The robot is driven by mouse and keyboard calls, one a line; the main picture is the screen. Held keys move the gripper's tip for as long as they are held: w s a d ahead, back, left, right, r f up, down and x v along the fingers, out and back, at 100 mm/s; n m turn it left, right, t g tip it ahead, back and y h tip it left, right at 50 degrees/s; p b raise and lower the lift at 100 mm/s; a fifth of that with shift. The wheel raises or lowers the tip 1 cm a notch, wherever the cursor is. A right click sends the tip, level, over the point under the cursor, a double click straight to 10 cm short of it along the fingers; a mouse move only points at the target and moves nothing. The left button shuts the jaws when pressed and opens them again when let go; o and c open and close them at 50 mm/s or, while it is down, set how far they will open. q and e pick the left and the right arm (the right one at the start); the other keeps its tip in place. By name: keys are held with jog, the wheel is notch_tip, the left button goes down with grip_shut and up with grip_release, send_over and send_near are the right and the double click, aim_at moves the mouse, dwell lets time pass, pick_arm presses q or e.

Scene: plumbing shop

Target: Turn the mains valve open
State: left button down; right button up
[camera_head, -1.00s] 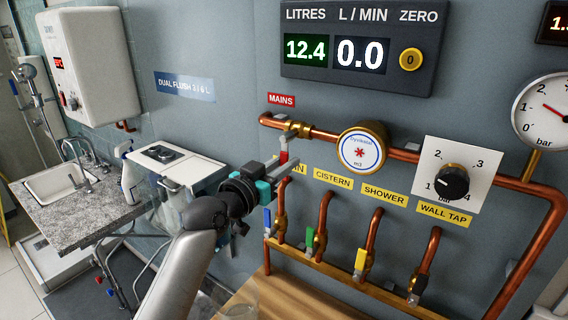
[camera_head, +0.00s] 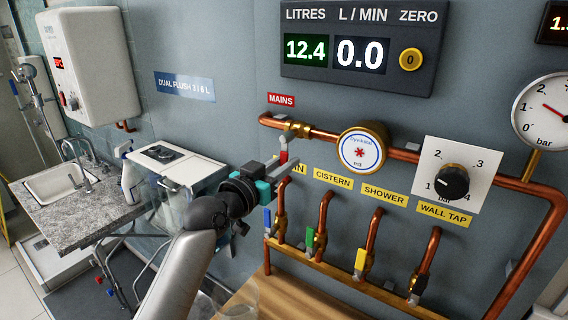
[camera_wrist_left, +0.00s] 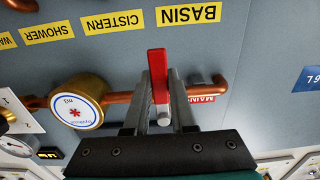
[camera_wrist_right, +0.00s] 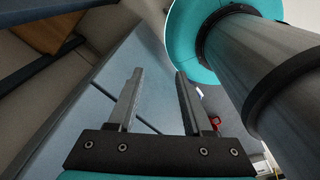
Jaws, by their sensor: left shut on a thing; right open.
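The mains valve has a red lever (camera_head: 283,146) that hangs down from the brass valve body (camera_head: 297,128), below the red MAINS label (camera_head: 281,100). My left gripper (camera_head: 287,168) is shut on the lever. In the left wrist view the red lever (camera_wrist_left: 158,70) stands between the two fingers (camera_wrist_left: 160,105); part of it is hidden. The flow display (camera_head: 360,53) reads 0.0 L/MIN and 12.4 litres. My right gripper (camera_wrist_right: 152,90) shows only in the right wrist view, open and empty.
A round water meter (camera_head: 361,149) and a pressure knob (camera_head: 452,182) sit right of the valve. Below are branch pipes with blue (camera_head: 267,221), green (camera_head: 309,240) and yellow (camera_head: 360,262) levers. A sink counter (camera_head: 85,215) and a cistern (camera_head: 180,165) stand to the left.

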pick_arm(q)
jog(key=shift+a, duration=0.1)
jog(key=shift+w+a+m+b, duration=0.3)
jog(key=shift+m+b, duration=0.3)
jog(key=shift+m, duration=0.3)
jog(key=w+a+r+m+p, duration=0.2)
jog(key=a+r+m+p, duration=0.1)
jog(key=m, duration=1.1)
jog(key=shift+w+a+r+p, duration=0.2)
jog(key=shift+a+r+p, duration=0.2)
jog(key=shift+r+p, duration=0.45)
jog(key=shift+m, duration=0.3)
jog(key=c, duration=0.7)
grip_release()
jog(key=shift+c, duration=0.2)
